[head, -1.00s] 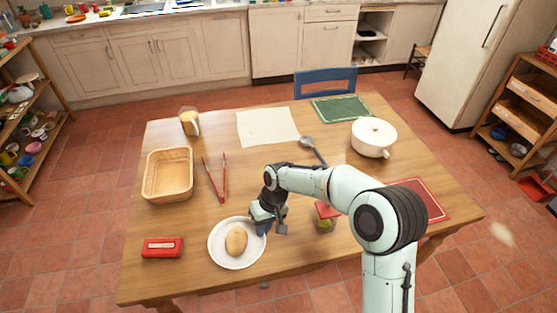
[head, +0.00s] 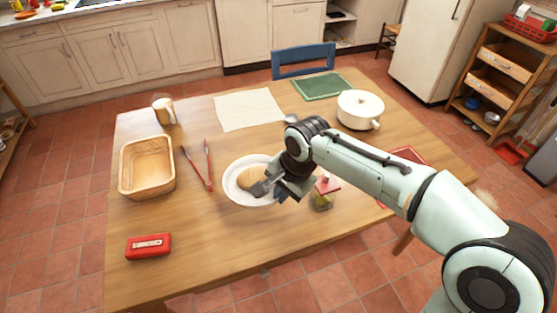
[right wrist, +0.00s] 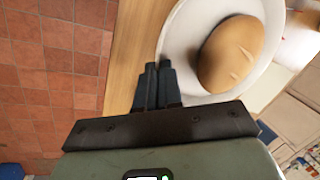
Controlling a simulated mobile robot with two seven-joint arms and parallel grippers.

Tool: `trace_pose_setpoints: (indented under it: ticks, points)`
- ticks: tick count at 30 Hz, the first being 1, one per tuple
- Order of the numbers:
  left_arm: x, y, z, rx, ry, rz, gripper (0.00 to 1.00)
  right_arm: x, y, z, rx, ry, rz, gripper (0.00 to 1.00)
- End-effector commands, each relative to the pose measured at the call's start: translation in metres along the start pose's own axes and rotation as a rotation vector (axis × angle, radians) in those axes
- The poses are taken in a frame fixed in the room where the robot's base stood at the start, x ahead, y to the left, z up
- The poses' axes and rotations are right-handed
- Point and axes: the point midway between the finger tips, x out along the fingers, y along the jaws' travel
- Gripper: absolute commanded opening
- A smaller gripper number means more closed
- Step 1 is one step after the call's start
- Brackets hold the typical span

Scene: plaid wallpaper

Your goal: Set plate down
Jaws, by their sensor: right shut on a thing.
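The white round plate (head: 231,187) shows left of my right arm in the head view, with a brown bread loaf (head: 249,178) on it. My right gripper (head: 264,187) is shut on the plate's rim on the right side, partly covering it. In the right wrist view the closed fingers (right wrist: 158,80) meet the edge of the plate (right wrist: 176,38), and the scored loaf (right wrist: 235,52) lies inside the rim. The plate looks about level over the wooden table (head: 205,240). I cannot tell whether its underside touches the table. My left gripper is not in view.
Red tongs (head: 199,168) lie close left of the plate, and a jar with a red lid (head: 325,192) stands close right. A basket (head: 147,168), red box (head: 148,246), mug (head: 164,111), white pot (head: 360,109) and cloth (head: 248,109) stand farther off. The front table is clear.

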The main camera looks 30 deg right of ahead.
Motion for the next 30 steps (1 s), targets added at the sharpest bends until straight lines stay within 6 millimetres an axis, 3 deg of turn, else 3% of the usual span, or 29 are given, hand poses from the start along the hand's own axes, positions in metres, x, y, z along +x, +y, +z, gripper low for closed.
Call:
trace_pose_setpoints:
  ticks: [5, 15, 30]
  points:
    - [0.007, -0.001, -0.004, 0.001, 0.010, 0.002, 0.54, 0.034, 0.011, 0.001, 0.010, 0.000, 0.006, 0.00]
    - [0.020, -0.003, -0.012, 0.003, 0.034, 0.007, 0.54, 0.121, 0.034, 0.000, 0.009, -0.001, 0.005, 0.00]
    - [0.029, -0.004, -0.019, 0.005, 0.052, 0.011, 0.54, 0.183, 0.050, 0.000, 0.008, 0.000, 0.004, 0.00]
